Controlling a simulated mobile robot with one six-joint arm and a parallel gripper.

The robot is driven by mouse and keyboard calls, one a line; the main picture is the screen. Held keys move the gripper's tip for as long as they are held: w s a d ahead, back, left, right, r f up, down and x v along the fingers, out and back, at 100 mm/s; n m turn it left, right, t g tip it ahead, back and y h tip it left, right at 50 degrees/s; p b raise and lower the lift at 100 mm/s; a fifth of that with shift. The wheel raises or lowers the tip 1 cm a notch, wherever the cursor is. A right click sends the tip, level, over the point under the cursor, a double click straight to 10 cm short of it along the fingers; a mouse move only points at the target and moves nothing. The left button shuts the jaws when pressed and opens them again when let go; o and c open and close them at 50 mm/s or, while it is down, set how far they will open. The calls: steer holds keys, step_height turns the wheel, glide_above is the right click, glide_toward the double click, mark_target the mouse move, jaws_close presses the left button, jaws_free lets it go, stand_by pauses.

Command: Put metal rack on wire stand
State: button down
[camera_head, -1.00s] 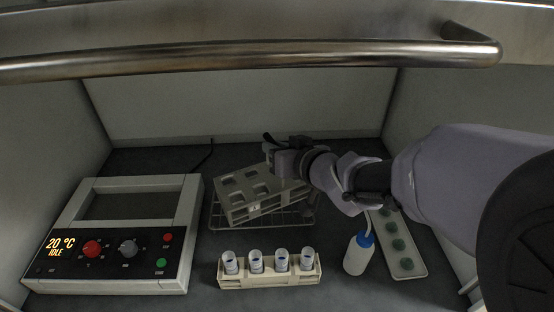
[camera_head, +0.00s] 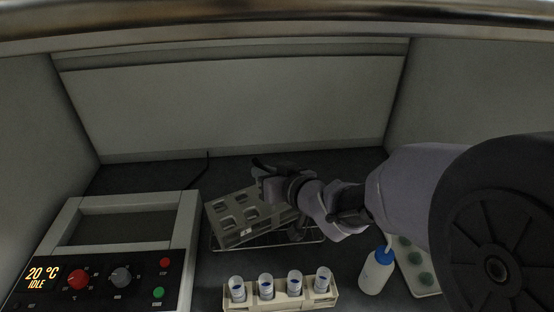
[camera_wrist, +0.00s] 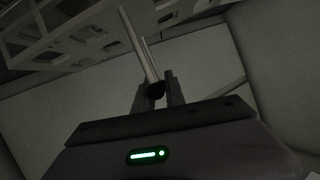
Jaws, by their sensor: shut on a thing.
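The metal rack (camera_head: 237,219) is a pale grey block with square openings, tilted over the wire stand (camera_head: 308,237). My gripper (camera_head: 262,172) is shut on the rack at its far right side. In the wrist view the rack (camera_wrist: 75,28) fills the upper left, and a pale rod rises beside the fingers of my gripper (camera_wrist: 158,92). The wire stand is a low wire frame on the dark floor, mostly hidden under the rack and my arm. I cannot tell whether the rack touches the stand.
A control unit (camera_head: 120,278) showing 20 °C IDLE stands at the left. A beige rack of capped tubes (camera_head: 281,300) is in front of the stand. A white bottle with a blue cap (camera_head: 375,272) and a tray (camera_head: 427,290) stand at the right. Walls enclose the space.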

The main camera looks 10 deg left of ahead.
steer(key=shift+f+b, duration=0.5)
steer(key=shift+f, duration=1.1)
steer(key=shift+f, duration=0.2)
steer(key=c, duration=1.4)
jaws_free()
